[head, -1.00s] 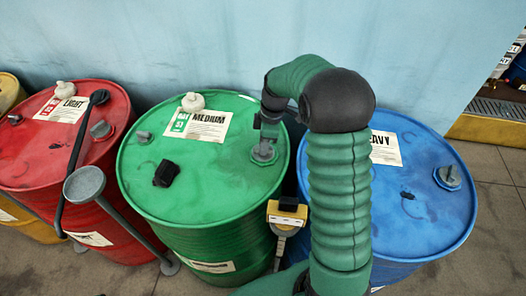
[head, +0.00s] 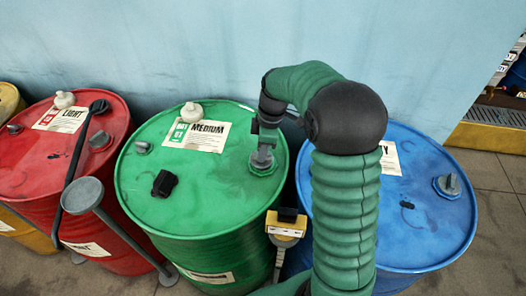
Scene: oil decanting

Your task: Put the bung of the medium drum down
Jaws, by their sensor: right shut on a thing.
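The green medium drum (head: 215,160) stands upright in the middle, with a label reading MEDIUM (head: 197,135) on its lid. My right gripper (head: 265,145) points down over the right side of this lid. It is shut on the grey bung (head: 262,157), which is upright at the lid's ringed opening. I cannot tell whether the bung sits in the opening or is just above it. My left gripper is not in view.
On the green lid lie a black crumpled item (head: 164,183), a white cap (head: 192,112) and a small grey plug (head: 142,147). A red drum (head: 60,150) stands left, a blue drum (head: 425,200) right. A grey funnel-like tool (head: 83,195) leans in front.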

